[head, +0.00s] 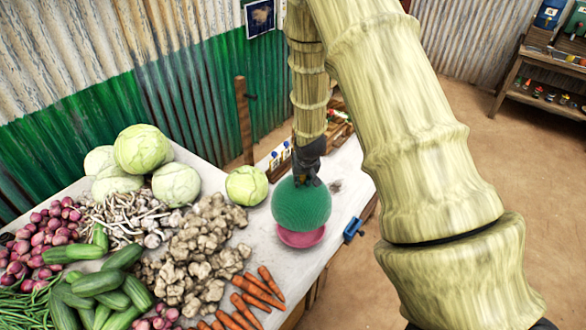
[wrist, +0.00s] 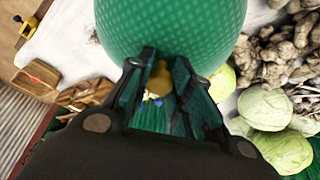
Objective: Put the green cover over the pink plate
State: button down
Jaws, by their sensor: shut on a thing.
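The green cover (head: 301,205) is a textured dome, held at its top by my gripper (head: 307,178). In the wrist view the cover (wrist: 170,30) fills the upper middle, and my gripper's fingers (wrist: 165,75) are shut on a small brownish knob (wrist: 160,78). The pink plate (head: 300,238) lies on the pale table directly below the cover, its near part showing. The cover hides the rest of the plate. I cannot tell whether the cover touches the plate or hangs just above it.
Cabbages (head: 142,150), ginger (head: 200,250), carrots (head: 258,290), cucumbers (head: 100,282) and red onions (head: 42,240) crowd the table's left side. A blue clamp (head: 353,229) sits on the right table edge. A wooden tray (head: 338,128) stands behind the cover.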

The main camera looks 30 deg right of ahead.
aim_at(304, 188)
jog(key=shift+s+a+f, duration=0.1)
jog(key=shift+s+f, duration=0.05)
jog(key=shift+s+b, duration=0.65)
jog(key=shift+s, duration=0.4)
jog(key=shift+f, duration=0.25)
jog(key=w+f+b, duration=0.1)
jog(key=w+f, duration=0.1)
jog(key=shift+f, duration=0.4)
jog(key=shift+s+f+b, duration=0.25)
jog(key=shift+s+b, duration=0.2)
jog(key=shift+s, duration=0.1)
jog(key=shift+f, duration=0.2)
jog(key=shift+b+x, duration=0.55)
jog(key=shift+x, duration=0.45)
jog(key=shift+s+a+f+b, duration=0.15)
jog(key=shift+s+f+b, duration=0.1)
jog(key=shift+f+b, duration=0.2)
jog(key=shift+w+f, duration=0.15)
jog(key=shift+f, duration=0.45)
jog(key=shift+f+b, duration=1.9)
jog(key=shift+f, duration=0.75)
